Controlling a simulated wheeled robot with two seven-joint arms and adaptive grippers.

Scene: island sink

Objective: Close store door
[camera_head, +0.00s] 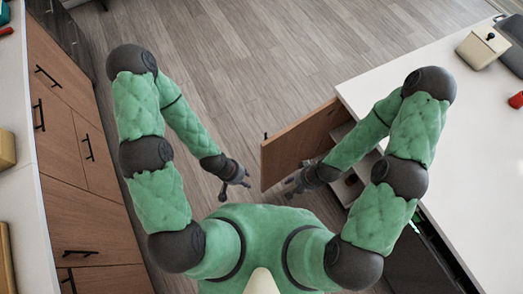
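The brown wooden store door (298,142) stands open. It swings out from the white-topped island on the right over the floor. A small dark handle shows at its outer edge. My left gripper (234,189) is over the floor to the left of the door, apart from it. Its fingers are spread and empty. My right gripper (289,189) is close to the lower edge of the door as seen here, on the island side. I cannot tell whether it touches the door, or whether its fingers are open. My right forearm hides part of the opening behind the door.
The white island top (415,85) carries a beige lidded container (482,48) and a red item (516,100). A counter with wooden drawers (75,215) runs along the left. The wooden floor (225,60) between them is clear.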

